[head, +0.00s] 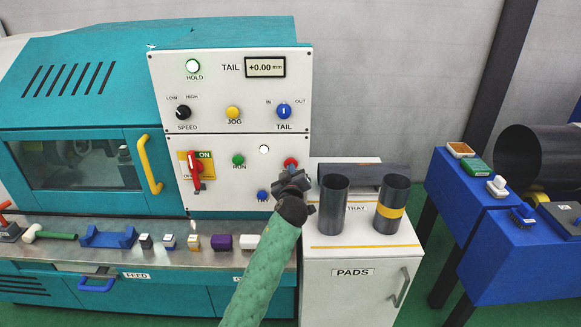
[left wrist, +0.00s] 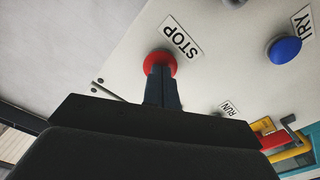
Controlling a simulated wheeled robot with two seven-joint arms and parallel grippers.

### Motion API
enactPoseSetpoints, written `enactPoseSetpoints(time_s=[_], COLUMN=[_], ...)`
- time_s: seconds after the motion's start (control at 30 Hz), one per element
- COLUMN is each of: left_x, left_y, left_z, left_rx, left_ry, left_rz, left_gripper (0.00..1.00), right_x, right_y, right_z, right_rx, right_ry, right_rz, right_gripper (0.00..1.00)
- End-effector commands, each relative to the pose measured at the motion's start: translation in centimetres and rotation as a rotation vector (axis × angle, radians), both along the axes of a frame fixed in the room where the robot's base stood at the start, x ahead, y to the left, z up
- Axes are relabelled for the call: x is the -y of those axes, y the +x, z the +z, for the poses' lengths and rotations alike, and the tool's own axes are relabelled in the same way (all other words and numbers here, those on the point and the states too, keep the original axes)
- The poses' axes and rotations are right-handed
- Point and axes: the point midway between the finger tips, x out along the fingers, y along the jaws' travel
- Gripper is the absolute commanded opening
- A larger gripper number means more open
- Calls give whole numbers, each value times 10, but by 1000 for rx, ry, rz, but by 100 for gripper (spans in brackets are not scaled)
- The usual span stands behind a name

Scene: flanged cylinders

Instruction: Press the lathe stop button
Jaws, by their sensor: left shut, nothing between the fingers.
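The red stop button (head: 290,162) is on the lower white panel (head: 222,185) of the teal lathe, partly covered by my left gripper (head: 291,182). In the left wrist view, the round red button (left wrist: 160,62) sits beside its STOP label (left wrist: 182,37). My left gripper's closed fingers (left wrist: 161,82) are empty. Their tips overlap the button's face; whether they touch it or hover just in front, I cannot tell. My right gripper is in neither view.
A blue button (head: 263,196) and a green RUN button (head: 239,159) are near on the panel. A red switch handle (head: 195,172) sticks out left. A pads cabinet (head: 345,285) with dark cylinders (head: 334,205) stands right. Small items line the ledge (head: 70,252) below.

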Motion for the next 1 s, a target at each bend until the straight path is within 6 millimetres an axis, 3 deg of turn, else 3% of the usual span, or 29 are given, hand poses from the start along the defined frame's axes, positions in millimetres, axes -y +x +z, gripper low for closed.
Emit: enactPoseSetpoints(time_s=[1.0], left_x=[-1], left_y=[8], left_z=[-1], left_rx=[-1], left_ry=[0], left_rz=[1], left_gripper=[0], right_x=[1], right_y=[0], right_z=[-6], right_rx=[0], right_ry=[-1], right_rz=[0], right_gripper=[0])
